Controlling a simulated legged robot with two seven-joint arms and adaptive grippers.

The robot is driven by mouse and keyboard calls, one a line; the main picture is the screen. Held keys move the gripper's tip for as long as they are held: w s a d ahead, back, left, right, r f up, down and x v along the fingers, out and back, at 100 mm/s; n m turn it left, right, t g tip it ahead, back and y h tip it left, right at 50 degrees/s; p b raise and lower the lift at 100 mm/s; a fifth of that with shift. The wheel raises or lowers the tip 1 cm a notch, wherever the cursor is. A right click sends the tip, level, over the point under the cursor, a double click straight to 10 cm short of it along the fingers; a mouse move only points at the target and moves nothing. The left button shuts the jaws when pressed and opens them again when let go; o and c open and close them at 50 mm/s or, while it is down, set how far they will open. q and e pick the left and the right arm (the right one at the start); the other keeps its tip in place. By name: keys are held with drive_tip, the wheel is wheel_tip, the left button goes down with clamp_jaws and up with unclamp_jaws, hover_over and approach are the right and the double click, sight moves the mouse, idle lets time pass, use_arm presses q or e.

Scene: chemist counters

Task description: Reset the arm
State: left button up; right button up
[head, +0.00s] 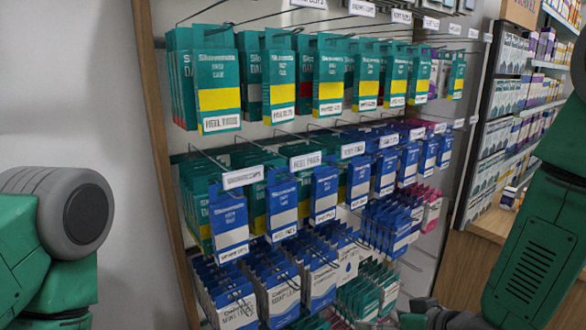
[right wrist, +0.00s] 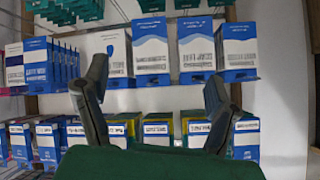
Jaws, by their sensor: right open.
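My right arm (head: 530,245), green, comes in at the right edge of the head view and reaches down to the bottom. My right gripper (head: 428,315) shows only in part there, dark grey, near the lowest hanging packs. In the right wrist view my right gripper (right wrist: 156,75) has its two dark fingers wide apart, with nothing between them. Blue-and-white packs show behind the fingers; I cannot tell the distance. My left arm (head: 60,235), green with a grey round joint, is at the left edge of the head view. My left gripper is out of view.
A display rack with a wooden side post (head: 160,140) holds rows of green packs (head: 218,85) and blue packs (head: 228,220) on hooks. Shelves of boxes (head: 500,110) and a wooden counter (head: 490,228) stand at the right. A bare wall (head: 70,90) is at the left.

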drive_tip(key=s+d+f+m+g+h+b, duration=0.1)
drive_tip(key=s+d+f+g+b, duration=0.15)
drive_tip(key=s+f, duration=0.5)
drive_tip(key=s+d+f+m+g+h+b, duration=0.1)
drive_tip(key=s+d+f+h, duration=0.2)
drive_tip(key=f, duration=0.7)
drive_tip(key=s+d+f+g+b, duration=0.1)
drive_tip(key=s+d+f+g, duration=0.1)
drive_tip(key=s+f, duration=0.3)
drive_tip(key=s+d+f+g+h+b, duration=0.1)
drive_tip(key=s+d+f+g+b, duration=0.1)
drive_tip(key=s, duration=1)
wheel_tip(320, 180, down, 3)
drive_tip(key=shift+s+d+r+m+g+h, duration=0.15)
drive_tip(key=shift+s+d+m+g+h, duration=0.2)
drive_tip(key=shift+d, duration=0.5)
drive_tip(key=shift+w, duration=0.1)
